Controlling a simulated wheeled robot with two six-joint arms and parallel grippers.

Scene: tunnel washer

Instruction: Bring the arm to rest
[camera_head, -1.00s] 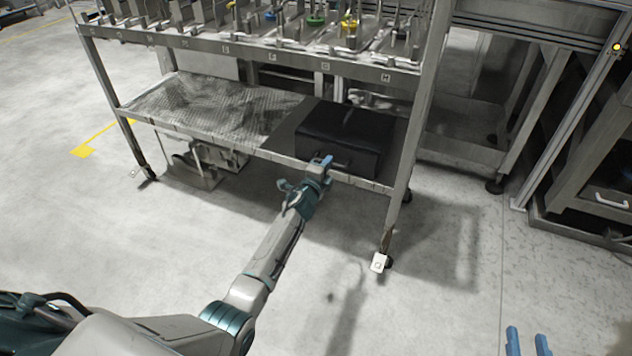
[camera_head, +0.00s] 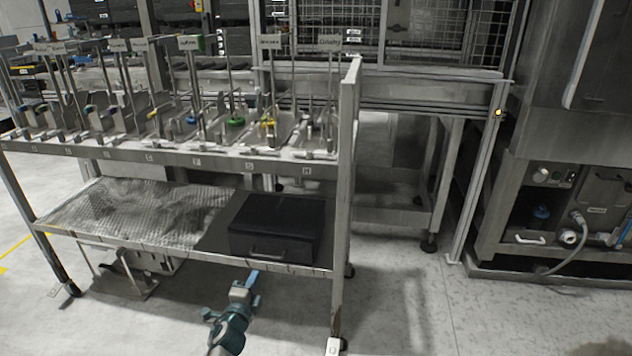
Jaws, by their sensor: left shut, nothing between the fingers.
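My left gripper (camera_head: 250,279) is shut and empty. It is in front of the lower shelf of a metal rack, just below the shelf's front edge and apart from the black case (camera_head: 275,224). Its wrist and forearm come up from the bottom of the picture. My right gripper is not in view.
The rack's upper shelf (camera_head: 180,155) holds several upright rods and coloured parts. The lower shelf (camera_head: 120,212) has a bare textured plate left of the case. A rack leg (camera_head: 341,240) stands right of my gripper. A machine with a hose (camera_head: 582,226) is at the right. Open floor lies in front.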

